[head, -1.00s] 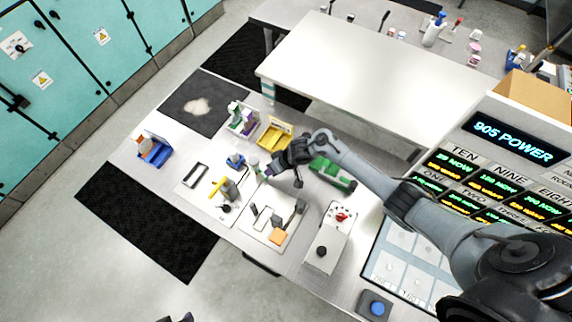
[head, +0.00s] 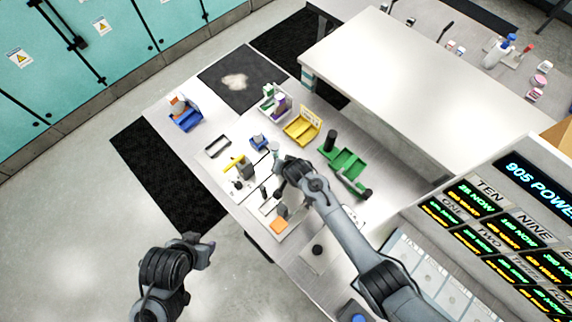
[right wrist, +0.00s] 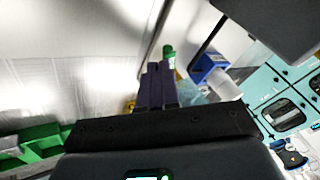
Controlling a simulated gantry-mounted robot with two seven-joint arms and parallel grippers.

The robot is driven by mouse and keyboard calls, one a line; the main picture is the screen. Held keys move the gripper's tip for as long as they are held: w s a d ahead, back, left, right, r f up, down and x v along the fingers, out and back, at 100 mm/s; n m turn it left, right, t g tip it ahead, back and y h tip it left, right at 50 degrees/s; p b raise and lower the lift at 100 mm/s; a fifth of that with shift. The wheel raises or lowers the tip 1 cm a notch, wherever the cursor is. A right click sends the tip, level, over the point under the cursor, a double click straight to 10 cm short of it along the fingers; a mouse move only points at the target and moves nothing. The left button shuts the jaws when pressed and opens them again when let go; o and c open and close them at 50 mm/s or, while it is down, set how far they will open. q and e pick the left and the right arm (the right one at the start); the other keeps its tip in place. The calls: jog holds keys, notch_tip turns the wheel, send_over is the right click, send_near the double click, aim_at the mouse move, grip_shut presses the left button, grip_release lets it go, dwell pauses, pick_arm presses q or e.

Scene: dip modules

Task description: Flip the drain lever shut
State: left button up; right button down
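A yellow handle (head: 236,162) sits on a dark grey fitting on a pale plate in the middle of the bench; it may be the drain lever, but I cannot tell for sure. My right gripper (head: 277,183) is over the bench to the right of this handle, apart from it. In the right wrist view its dark purple fingers (right wrist: 158,82) are close together, with nothing visible between them. A green-capped piece (right wrist: 169,51) shows just beyond the fingertips. My left gripper (head: 205,252) is at the lower left, over the floor in front of the bench; its fingers are not clear.
A pale plate with an orange square (head: 279,225) lies below my right gripper. A yellow bin (head: 299,129), green tray (head: 347,163) and blue bin (head: 186,119) stand around it. A display panel (head: 480,215) is at the right. The bench's front left edge borders open floor.

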jog(key=shift+w+d+f, duration=0.1)
jog(key=shift+d, duration=0.05)
jog(key=shift+w, duration=0.1)
jog(key=shift+w+d+b, duration=0.15)
jog(key=shift+w+b, duration=0.3)
jog(key=shift+w, duration=0.2)
jog(key=shift+s+d+r+p, duration=0.1)
jog(key=shift+d+r+p, duration=0.2)
jog(key=shift+p, duration=0.2)
jog(key=d+p, duration=0.1)
jog(key=s+d+r+p, duration=0.1)
jog(key=d+p, duration=0.1)
jog(key=shift+s+d+r, duration=0.1)
jog(key=shift+s, duration=0.05)
jog(key=v, duration=0.9)
jog(key=shift+s, duration=0.15)
